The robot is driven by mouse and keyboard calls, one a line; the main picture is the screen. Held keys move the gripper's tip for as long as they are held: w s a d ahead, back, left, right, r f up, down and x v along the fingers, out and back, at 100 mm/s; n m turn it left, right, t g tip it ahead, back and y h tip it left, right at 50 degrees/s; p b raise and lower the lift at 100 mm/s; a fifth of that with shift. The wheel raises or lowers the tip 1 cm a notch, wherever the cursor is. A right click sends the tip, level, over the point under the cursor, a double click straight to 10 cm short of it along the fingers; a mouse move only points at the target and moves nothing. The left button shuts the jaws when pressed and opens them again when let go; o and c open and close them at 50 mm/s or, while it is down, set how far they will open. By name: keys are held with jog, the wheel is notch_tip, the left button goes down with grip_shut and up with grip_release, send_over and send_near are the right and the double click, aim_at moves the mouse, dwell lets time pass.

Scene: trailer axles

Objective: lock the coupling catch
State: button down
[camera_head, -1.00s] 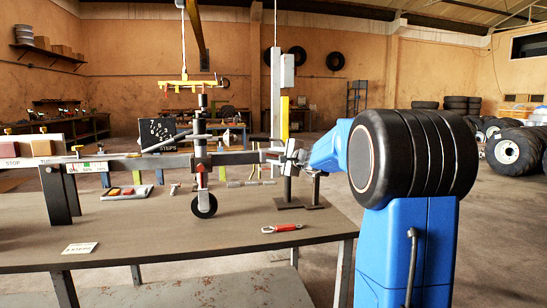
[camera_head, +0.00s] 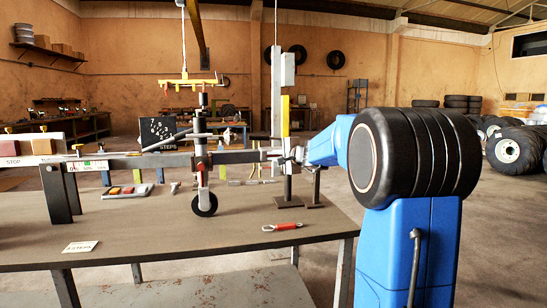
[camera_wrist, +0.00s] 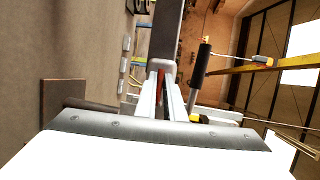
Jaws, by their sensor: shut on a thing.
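A grey steel drawbar (camera_head: 235,157) with a coupling at its right end runs level above the bench. My gripper (camera_head: 283,156) is at that right end, small and partly hidden in the head view. In the wrist view my gripper (camera_wrist: 166,98) has its two fingers close together at the end of the drawbar (camera_wrist: 168,35). A narrow red part, which looks like the coupling catch (camera_wrist: 161,80), shows between the fingers, and the gripper is shut on it. Most of the catch is hidden by the fingers. I cannot tell whether it is locked.
A black-handled lever (camera_wrist: 201,62) stands close beside the fingers in the wrist view. A jockey wheel (camera_head: 204,203) is under the drawbar. A red-handled tool (camera_head: 283,227) and a card (camera_head: 80,246) lie on the bench (camera_head: 150,235). A yellow-marked post (camera_head: 284,120) stands behind the gripper.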

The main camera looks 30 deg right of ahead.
jog(key=c, duration=1.9)
grip_release()
jog(key=shift+f, duration=0.1)
jog(key=shift+o, duration=0.2)
jog(key=shift+s, duration=0.1)
jog(key=v, duration=1.7)
jog(key=shift+s+a, duration=0.1)
